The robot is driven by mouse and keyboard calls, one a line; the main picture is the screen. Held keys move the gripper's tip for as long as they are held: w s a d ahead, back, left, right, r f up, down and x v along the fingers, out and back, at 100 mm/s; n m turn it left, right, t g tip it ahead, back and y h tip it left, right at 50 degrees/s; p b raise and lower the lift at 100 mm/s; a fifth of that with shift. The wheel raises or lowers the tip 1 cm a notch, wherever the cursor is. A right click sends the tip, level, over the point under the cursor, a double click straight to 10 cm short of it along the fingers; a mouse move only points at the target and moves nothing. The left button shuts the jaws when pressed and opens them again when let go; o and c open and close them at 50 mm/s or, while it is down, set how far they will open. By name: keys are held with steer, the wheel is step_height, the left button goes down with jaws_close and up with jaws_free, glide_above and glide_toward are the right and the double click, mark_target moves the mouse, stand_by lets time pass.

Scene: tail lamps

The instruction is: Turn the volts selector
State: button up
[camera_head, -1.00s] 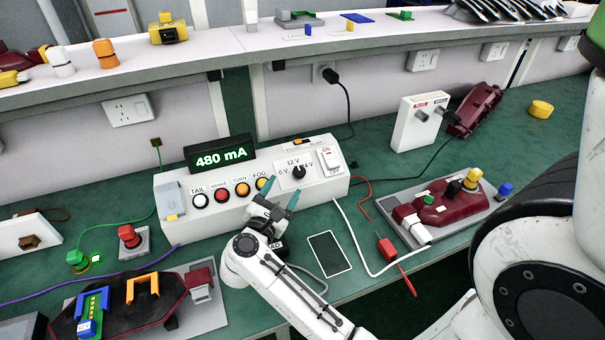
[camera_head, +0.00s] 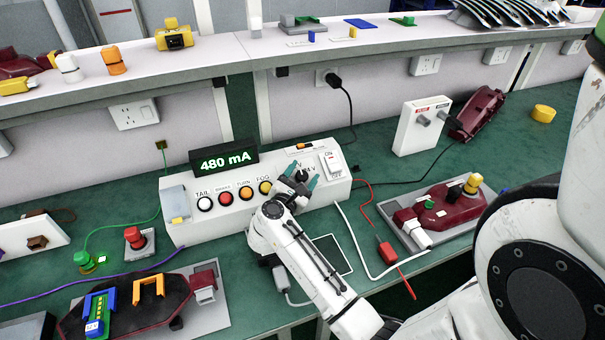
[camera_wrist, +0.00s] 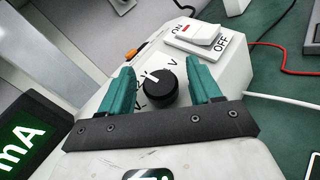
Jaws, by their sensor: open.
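The volts selector is a round black knob (camera_wrist: 159,88) with a white pointer line, on the sloped front of the white test box (camera_head: 240,213). In the wrist view it sits between the two teal fingers of my gripper (camera_wrist: 163,85), with a gap on each side. My gripper is open and holds nothing. In the head view my gripper (camera_head: 298,183) is over the panel's right part and hides most of the knob and its voltage marks. The display (camera_head: 223,160) reads 480 mA.
A white ON/OFF rocker switch (camera_wrist: 200,36) is right beside the knob. An orange slider (camera_wrist: 131,55) is at the box's top edge. Coloured round buttons (camera_head: 225,199) line the panel to the left. Red and white cables run at the right.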

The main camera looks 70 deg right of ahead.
steer(key=shift+d, duration=0.1)
steer(key=c, duration=1)
steer(key=shift+o, duration=0.2)
steer(key=shift+n+t, duration=0.4)
steer(key=shift+n+t+h, duration=0.3)
steer(key=shift+n+t, duration=0.4)
steer(key=shift+t, duration=0.1)
steer(key=n+t, duration=0.6)
steer(key=shift+t, duration=0.4)
steer(key=shift+n+t+y, duration=1.2)
steer(key=shift+n+t, duration=0.5)
steer(key=shift+w+n+t+y+b, duration=0.1)
steer(key=shift+n+t+y+b, duration=0.45)
steer(key=shift+n+t+y, duration=1.8)
steer(key=o, duration=1)
steer(key=shift+n+g+h, duration=0.25)
steer(key=shift+h, duration=0.1)
steer(key=shift+c, duration=0.2)
